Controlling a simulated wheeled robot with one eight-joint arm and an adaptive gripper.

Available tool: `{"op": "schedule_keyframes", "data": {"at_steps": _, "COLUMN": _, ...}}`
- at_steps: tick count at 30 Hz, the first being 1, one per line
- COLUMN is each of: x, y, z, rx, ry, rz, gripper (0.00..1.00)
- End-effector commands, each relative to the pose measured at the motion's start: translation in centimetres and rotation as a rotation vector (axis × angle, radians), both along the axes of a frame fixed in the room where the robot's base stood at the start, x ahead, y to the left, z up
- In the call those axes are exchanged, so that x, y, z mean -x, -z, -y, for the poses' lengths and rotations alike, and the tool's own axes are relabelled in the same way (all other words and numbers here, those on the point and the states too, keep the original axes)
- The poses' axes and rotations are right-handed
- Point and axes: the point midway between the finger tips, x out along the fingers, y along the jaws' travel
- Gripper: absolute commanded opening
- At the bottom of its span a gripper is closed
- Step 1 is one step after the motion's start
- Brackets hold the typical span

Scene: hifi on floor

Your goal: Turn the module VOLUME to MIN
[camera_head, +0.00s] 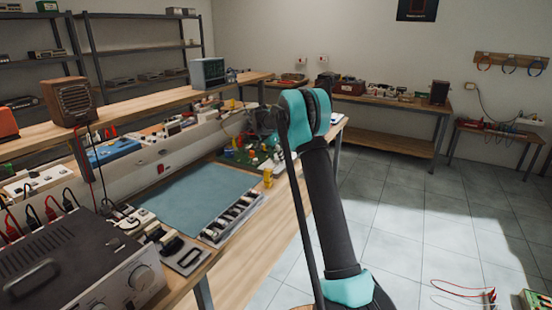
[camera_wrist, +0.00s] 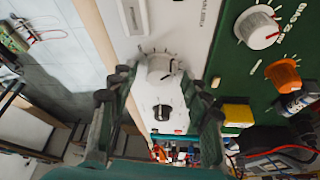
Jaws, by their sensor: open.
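In the wrist view a white module carries a white round knob (camera_wrist: 160,68) with tick marks around it and a dark pointer line. A black knob (camera_wrist: 163,112) sits below it on the same white panel (camera_wrist: 180,25). I cannot read a VOLUME label on either. My gripper (camera_wrist: 158,84) is open, with one dark finger on each side of the white module's knobs. The fingers look apart from the white knob, but their depth to it is unclear. In the head view my arm reaches over the bench; its gripper cannot be made out there.
Beside the white module in the wrist view is a green panel (camera_wrist: 232,80) with a white knob (camera_wrist: 258,27), an orange knob (camera_wrist: 283,72) and a yellow block (camera_wrist: 237,115). In the head view the bench holds a blue-grey mat (camera_head: 190,200). Tiled floor (camera_head: 405,225) is open at right.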

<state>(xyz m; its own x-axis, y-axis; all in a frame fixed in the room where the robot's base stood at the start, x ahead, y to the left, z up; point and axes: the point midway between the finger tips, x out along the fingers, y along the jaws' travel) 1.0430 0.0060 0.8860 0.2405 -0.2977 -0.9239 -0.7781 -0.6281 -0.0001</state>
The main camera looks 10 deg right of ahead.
Motion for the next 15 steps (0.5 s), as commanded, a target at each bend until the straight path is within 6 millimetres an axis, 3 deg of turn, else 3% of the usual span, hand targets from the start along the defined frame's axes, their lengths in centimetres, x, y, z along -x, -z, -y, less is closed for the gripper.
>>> {"op": "schedule_keyframes", "data": {"at_steps": 5, "x": 0.0, "y": -0.02, "z": -0.01, "rx": 0.0, "ry": 0.0, "rz": 0.0, "gripper": 0.45}}
{"op": "schedule_keyframes", "data": {"at_steps": 15, "x": 0.02, "y": -0.04, "z": -0.02, "rx": 0.0, "ry": 0.0, "rz": 0.0, "gripper": 0.03}}
